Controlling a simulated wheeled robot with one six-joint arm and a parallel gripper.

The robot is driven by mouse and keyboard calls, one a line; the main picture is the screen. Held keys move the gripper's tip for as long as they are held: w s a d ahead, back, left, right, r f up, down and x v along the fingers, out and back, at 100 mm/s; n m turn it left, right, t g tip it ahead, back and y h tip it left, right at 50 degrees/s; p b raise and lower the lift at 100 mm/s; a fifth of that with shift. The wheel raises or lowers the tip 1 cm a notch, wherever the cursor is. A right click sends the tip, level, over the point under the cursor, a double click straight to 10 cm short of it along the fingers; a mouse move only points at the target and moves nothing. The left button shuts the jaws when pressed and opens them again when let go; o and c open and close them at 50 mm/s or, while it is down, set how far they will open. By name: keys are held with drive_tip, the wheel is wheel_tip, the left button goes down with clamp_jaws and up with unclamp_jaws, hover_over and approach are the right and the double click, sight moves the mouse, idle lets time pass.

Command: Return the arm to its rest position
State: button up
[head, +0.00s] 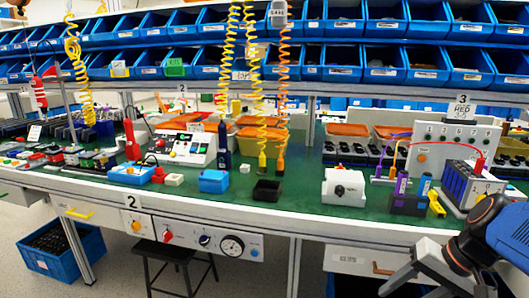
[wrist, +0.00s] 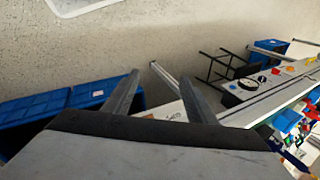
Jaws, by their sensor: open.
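My gripper (head: 386,270) is at the lower right of the head view, in front of the bench's front edge and below its top. Its two grey fingers point left and are apart, with nothing between them. In the wrist view the spread fingers (wrist: 160,76) also show empty, over the floor and the bench front. A white box with a black rotary knob (head: 343,188) stands on the green bench top (head: 300,205), well apart from my gripper to its upper left.
A front panel with a dial gauge (head: 232,246) and knobs hangs under the bench edge. A black stool (head: 178,252) and a blue crate (head: 62,250) stand on the floor. Blue bins (wrist: 50,105) lie left of the fingers in the wrist view. Bare floor (wrist: 200,28) lies beyond.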

drive_tip(key=s+n+h, duration=0.1)
drive_tip(key=s+a+r+n+t+h, duration=0.1)
drive_tip(key=n, duration=0.1)
drive_tip(key=s+n+t+h, duration=0.1)
drive_tip(key=n+h, duration=0.1)
drive_tip(key=shift+s+a+r, duration=0.15)
drive_tip(key=shift+s+a, duration=0.1)
drive_tip(key=shift+a, duration=0.15)
